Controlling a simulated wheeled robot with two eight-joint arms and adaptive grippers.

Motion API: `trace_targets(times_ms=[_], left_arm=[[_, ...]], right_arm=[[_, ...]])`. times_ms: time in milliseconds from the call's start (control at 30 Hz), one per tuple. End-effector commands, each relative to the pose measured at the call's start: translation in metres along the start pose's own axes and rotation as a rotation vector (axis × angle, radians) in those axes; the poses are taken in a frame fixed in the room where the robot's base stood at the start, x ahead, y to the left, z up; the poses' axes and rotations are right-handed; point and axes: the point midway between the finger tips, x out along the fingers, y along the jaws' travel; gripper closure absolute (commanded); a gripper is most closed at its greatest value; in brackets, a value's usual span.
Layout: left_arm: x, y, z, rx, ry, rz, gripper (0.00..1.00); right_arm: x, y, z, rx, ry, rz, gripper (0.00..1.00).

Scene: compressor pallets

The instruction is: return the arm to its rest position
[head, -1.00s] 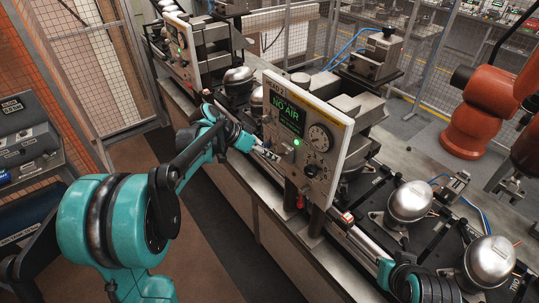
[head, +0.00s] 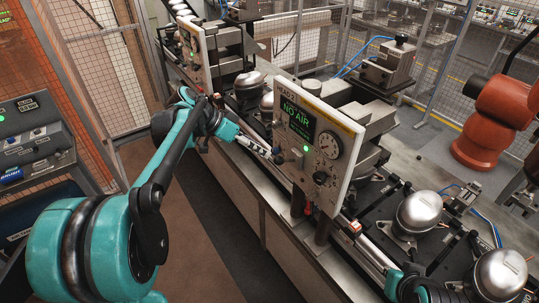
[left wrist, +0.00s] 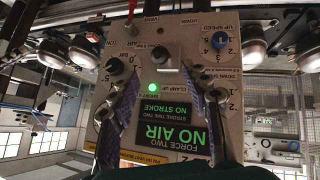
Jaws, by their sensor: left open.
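My left arm reaches in from the left in the head view, with its teal shoulder low in the corner. My left gripper (head: 276,156) is just in front of the left side of the "NO AIR" control panel (head: 342,133). In the left wrist view, the two purplish fingers of the left gripper (left wrist: 160,95) are apart with nothing held between them. The panel (left wrist: 222,125) fills the middle upside down, with a dark knob (left wrist: 160,53) and a lit green lamp (left wrist: 153,88) between the fingers. Part of my right arm shows at the bottom right; its fingertips are not clear.
The bench bears silvery domed compressors (head: 419,213) on black plates, several other units and a second panel (head: 190,52). An orange robot arm (head: 495,110) stands at the right behind the bench. The floor (head: 185,240) left of the bench is clear. Mesh fencing is behind.

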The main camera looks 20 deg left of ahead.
Motion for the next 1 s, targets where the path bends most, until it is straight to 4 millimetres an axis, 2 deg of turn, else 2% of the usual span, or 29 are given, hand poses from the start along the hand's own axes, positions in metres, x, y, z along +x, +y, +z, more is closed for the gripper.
trace_targets(times_ms=[100, 233, 767, 867, 967, 1000], left_arm=[[-0.015, 0.0, 0.0, 0.0, 0.0, -0.001, 0.53], [-0.022, 0.0, 0.0, 0.0, 0.0, 0.0, 0.53], [-0.018, 0.004, 0.004, -0.008, -0.009, -0.007, 0.53], [-0.005, 0.019, 0.019, -0.05, -0.043, -0.041, 0.53], [0.017, 0.045, 0.05, -0.124, -0.095, -0.114, 0.53], [0.026, 0.056, 0.066, -0.158, -0.117, -0.154, 0.53]], right_arm=[[0.0, 0.0, 0.0, 0.0, 0.0, 0.0, 1.0], [0.0, 0.0, 0.0, 0.0, 0.0, 0.0, 1.0], [0.003, 0.0, 0.002, 0.0, 0.0, 0.0, 1.0], [0.012, 0.0, 0.008, 0.0, 0.0, 0.0, 1.0], [0.027, 0.0, 0.019, 0.0, 0.0, 0.0, 1.0], [0.034, 0.0, 0.025, 0.0, 0.0, 0.0, 1.0]])
